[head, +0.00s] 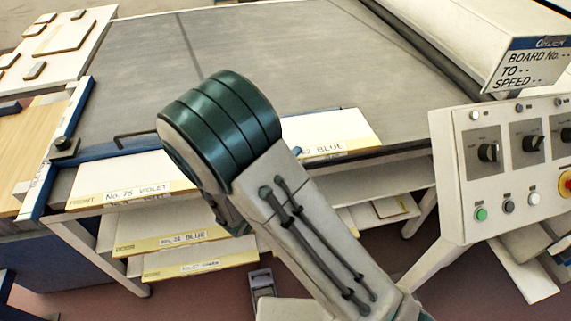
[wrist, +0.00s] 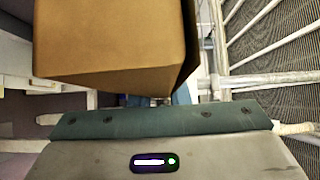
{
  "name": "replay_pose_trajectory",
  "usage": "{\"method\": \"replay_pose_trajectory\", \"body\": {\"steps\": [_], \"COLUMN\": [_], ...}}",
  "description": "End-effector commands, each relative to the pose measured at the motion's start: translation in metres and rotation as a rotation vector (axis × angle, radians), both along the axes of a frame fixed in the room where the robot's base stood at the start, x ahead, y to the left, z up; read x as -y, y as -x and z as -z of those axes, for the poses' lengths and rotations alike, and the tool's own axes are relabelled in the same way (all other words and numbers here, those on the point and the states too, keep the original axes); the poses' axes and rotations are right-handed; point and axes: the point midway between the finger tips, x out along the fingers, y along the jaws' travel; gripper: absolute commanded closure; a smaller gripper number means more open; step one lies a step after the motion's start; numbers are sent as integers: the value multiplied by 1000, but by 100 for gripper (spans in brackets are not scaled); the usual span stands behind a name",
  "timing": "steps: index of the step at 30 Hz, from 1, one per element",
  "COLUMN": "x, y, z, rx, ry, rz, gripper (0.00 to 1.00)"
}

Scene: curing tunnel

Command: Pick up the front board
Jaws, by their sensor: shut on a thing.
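My fingertips are hidden there. My arm hides my gripper in the head view, so I cannot tell which board, if any, the brown thing is.
The grey belt (head: 240,50) stretches back behind the boards. More labelled boards (head: 200,262) lie on shelves below. A control panel (head: 505,165) with knobs and a red button stands at right, under a sign (head: 530,65). A table with small blocks (head: 60,38) is at far left.

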Motion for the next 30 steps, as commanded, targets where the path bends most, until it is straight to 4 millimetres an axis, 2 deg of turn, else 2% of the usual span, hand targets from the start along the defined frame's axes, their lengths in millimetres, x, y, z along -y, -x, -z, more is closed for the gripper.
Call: {"method": "replay_pose_trajectory", "body": {"steps": [3, 11, 13, 20, 30], "x": [27, 73, 76, 86, 94], "y": [7, 21, 21, 24, 27], "z": [-17, -46, -53, -59, -60], "rx": [4, 4, 2, 2, 4], "ry": [-3, -2, 2, 4, 0], "rz": [3, 3, 0, 1, 0], "gripper": [100, 100, 100, 100, 100]}}
